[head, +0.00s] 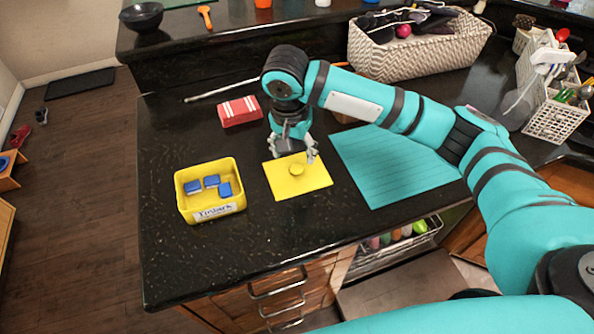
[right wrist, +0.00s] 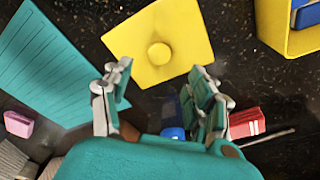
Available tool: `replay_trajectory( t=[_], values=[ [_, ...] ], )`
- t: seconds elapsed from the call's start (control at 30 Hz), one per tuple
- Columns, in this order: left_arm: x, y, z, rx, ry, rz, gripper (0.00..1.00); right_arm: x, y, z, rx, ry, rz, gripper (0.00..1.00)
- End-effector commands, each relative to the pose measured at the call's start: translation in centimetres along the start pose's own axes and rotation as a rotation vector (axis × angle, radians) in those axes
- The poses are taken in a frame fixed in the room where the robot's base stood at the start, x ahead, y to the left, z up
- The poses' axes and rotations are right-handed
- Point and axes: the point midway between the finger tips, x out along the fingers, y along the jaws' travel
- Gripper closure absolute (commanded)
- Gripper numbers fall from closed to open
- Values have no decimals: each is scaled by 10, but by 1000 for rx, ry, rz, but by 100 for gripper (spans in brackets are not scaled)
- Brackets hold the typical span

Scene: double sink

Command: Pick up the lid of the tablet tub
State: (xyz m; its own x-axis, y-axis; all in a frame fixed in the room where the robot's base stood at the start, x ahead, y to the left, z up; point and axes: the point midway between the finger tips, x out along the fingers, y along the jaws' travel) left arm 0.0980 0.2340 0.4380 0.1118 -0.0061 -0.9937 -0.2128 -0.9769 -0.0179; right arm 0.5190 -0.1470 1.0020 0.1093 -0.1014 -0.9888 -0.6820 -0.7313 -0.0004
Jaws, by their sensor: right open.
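The tub lid (head: 312,182) is a flat yellow square with a round knob (head: 297,169) in its middle. It lies on the black counter, right of the open yellow tub (head: 208,168), which holds blue tablets (head: 212,181) and has a white label. My right gripper (head: 295,152) is open and empty above the back part of the lid. In the right wrist view the lid (right wrist: 185,25) and its knob (right wrist: 158,53) lie ahead of the spread fingers (right wrist: 160,76); neither finger appears to touch the knob. My left gripper is not visible.
A teal ribbed mat (head: 385,165) lies right of the lid. A red-and-white box (head: 239,111) sits behind it. The counter front is clear.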

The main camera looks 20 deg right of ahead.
Motion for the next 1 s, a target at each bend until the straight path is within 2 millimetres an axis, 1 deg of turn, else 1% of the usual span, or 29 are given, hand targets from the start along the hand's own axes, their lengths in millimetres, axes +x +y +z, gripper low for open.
replay_trajectory(
  t=[0.03, 0.13, 0.27, 0.4, 0.53, 0.7, 0.77, 1.0],
  values=[
    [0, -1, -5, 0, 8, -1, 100, 2, 0, 0, 0, 0, 1, 42],
    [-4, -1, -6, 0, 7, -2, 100, 10, 2, 2, 1, 0, 3, 42],
    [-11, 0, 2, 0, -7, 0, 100, 29, 5, 6, 2, 0, 5, 42],
    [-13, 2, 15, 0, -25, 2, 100, 48, 4, 7, 1, 1, 2, 42],
    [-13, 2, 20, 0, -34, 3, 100, 54, 4, 7, 0, 1, 1, 42],
    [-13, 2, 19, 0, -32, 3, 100, 54, 4, 7, 0, 1, 0, 42],
    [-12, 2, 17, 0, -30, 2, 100, 54, 4, 7, 0, 1, 0, 48],
    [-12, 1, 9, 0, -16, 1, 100, 54, 4, 7, 0, 1, 0, 79]
  ],
)
